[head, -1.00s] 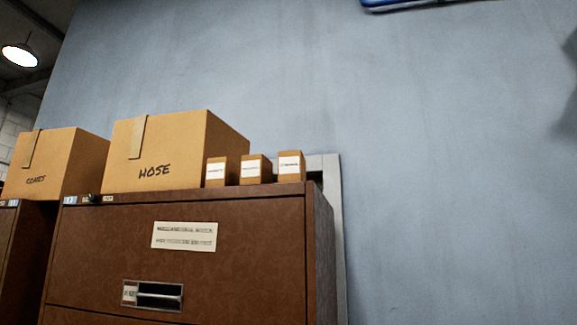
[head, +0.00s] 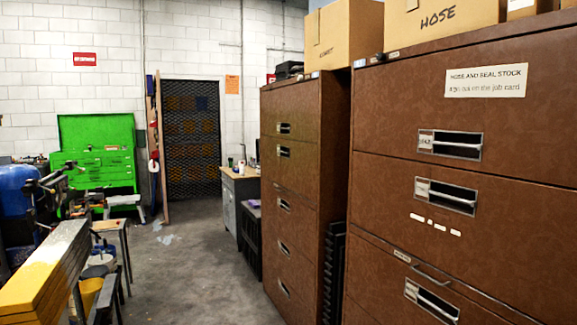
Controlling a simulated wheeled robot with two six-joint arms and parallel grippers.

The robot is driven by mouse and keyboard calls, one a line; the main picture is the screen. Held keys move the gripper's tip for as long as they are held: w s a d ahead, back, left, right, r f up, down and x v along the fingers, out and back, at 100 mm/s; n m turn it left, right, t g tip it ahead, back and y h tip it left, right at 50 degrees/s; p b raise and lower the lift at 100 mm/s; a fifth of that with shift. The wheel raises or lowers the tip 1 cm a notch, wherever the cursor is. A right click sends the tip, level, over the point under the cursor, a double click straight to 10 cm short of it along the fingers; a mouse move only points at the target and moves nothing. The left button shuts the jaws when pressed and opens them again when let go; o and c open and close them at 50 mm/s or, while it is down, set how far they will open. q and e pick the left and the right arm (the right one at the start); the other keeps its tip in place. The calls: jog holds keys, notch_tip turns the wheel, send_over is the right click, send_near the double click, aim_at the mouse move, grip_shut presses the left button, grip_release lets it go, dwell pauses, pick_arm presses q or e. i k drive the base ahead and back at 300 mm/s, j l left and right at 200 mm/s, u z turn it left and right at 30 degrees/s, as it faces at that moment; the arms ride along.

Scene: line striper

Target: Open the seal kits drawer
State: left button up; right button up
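A brown filing cabinet (head: 395,140) stands close at the right in the head view. Its paper sign (head: 486,80) reads "hose and seal stock". It has several stacked drawers, each with a recessed metal handle and a small label. The top drawer's handle (head: 450,144), the one below (head: 446,195) and a lower one (head: 432,299) show. The drawers in view look shut. The handle labels are too small to read, so I cannot tell which drawer is seal kits. Neither of my grippers is in view.
A second brown cabinet (head: 290,190) stands farther left. Cardboard boxes, one marked HOSE (head: 440,22), sit on top. Yellow beams (head: 45,270) and a stool (head: 112,230) stand at the left. A green tool chest (head: 97,150) is at the back.

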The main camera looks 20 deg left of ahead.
aim_at(293, 164)
jog(key=u, duration=0.25)
jog(key=i+j+u, duration=0.35)
jog(key=i, duration=0.25)
jog(key=i+u, duration=0.4)
jog(key=i, duration=0.2)
jog(key=i+u, duration=0.2)
jog(key=i, duration=1.5)
